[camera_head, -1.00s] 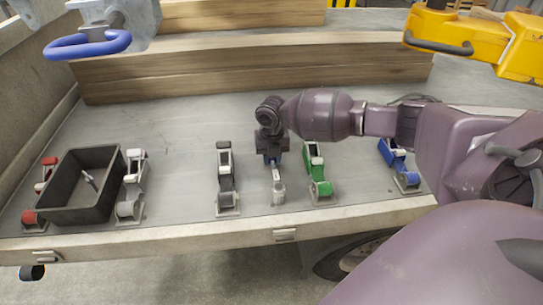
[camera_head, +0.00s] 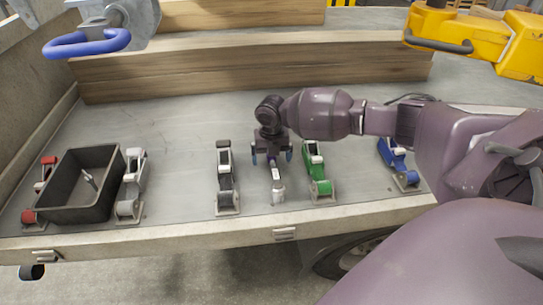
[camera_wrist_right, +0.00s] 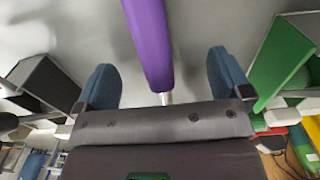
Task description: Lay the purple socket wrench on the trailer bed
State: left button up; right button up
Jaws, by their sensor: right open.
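The purple socket wrench (camera_head: 277,185) is on the grey trailer bed (camera_head: 180,135), between a black ratchet and a green ratchet. Its silver end points to the front edge, and my gripper partly hides the rest. In the right wrist view its purple handle (camera_wrist_right: 150,40) runs between the fingers, apart from both, with a short silver shank near the palm. My right gripper (camera_head: 272,158) is open around the wrench, with its blue fingertips low over the bed; it also shows in the right wrist view (camera_wrist_right: 164,80). My left gripper is not in view.
The black ratchet (camera_head: 225,180) is left of the wrench and the green ratchet (camera_head: 317,175) is close on its right. A blue ratchet (camera_head: 398,165) stands farther right. A black bin (camera_head: 118,190) is at the left. Wooden beams (camera_head: 250,70) lie behind.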

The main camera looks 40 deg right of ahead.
jog(key=shift+o, duration=0.4)
notch_tip(320, 180, up, 4)
jog(key=shift+w+r+p, duration=0.1)
jog(key=shift+r+p, duration=0.1)
jog(key=shift+p, duration=0.35)
notch_tip(320, 180, up, 5)
jog(key=shift+r+p, duration=0.15)
jog(key=shift+p, duration=0.35)
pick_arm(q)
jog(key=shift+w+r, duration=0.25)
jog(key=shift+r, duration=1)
pick_arm(e)
jog(key=shift+r, duration=0.55)
